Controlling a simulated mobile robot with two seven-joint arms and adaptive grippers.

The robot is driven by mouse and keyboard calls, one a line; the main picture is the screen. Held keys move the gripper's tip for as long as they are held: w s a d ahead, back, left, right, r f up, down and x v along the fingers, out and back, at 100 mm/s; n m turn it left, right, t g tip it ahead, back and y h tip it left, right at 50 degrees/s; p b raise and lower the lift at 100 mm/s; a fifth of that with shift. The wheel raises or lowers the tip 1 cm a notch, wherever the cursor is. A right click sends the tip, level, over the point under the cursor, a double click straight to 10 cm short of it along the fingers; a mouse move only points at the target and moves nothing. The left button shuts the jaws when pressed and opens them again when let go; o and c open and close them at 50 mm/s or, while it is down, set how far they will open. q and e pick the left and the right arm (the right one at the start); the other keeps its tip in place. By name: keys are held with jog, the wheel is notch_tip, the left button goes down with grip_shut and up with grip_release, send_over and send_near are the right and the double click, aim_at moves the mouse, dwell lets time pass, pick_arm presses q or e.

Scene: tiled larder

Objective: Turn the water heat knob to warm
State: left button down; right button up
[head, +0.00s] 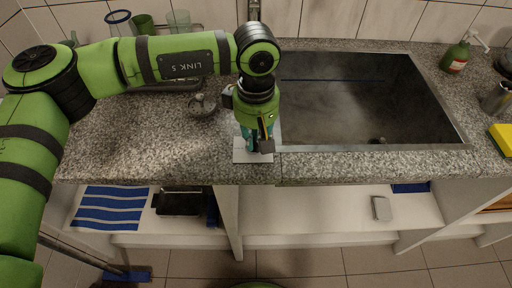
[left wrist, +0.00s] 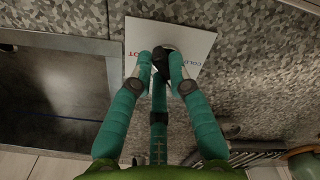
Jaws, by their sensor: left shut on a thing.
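The white control plate (head: 242,156) lies on the counter just left of the sink's front corner. In the left wrist view the plate (left wrist: 196,38) shows COLD in dark letters and HOT in red letters. A dark knob (left wrist: 160,60) stands on it, partly hidden between the teal fingers. My left gripper (head: 255,146) reaches down over the plate. Where the knob points cannot be told. My right gripper is not in view.
The sink (head: 345,100) is right of the plate. A small metal item (head: 202,106) stands left of my gripper, glasses (head: 179,22) behind my arm. A green soap bottle (head: 456,56) and yellow sponge (head: 502,138) are at right. The front counter on the left is clear.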

aim_at(255, 143)
pick_arm(q)
jog(key=m+b, duration=0.3)
jog(key=shift+s+f+m+b, duration=0.15)
jog(key=shift+f+m+b, duration=0.1)
jog(key=shift+m+b, duration=0.15)
jog(key=shift+s+a+r+m+b, duration=0.1)
jog(key=shift+m+b, duration=0.55)
jog(key=shift+m, duration=0.25)
jog(key=shift+r+m+b, duration=0.1)
jog(key=shift+m+b, duration=0.5)
jog(key=shift+m, duration=0.3)
jog(key=c, duration=1.2)
grip_release()
jog(key=shift+r, duration=0.2)
notch_tip(255, 143, up, 12)
jog(key=shift+f, duration=0.1)
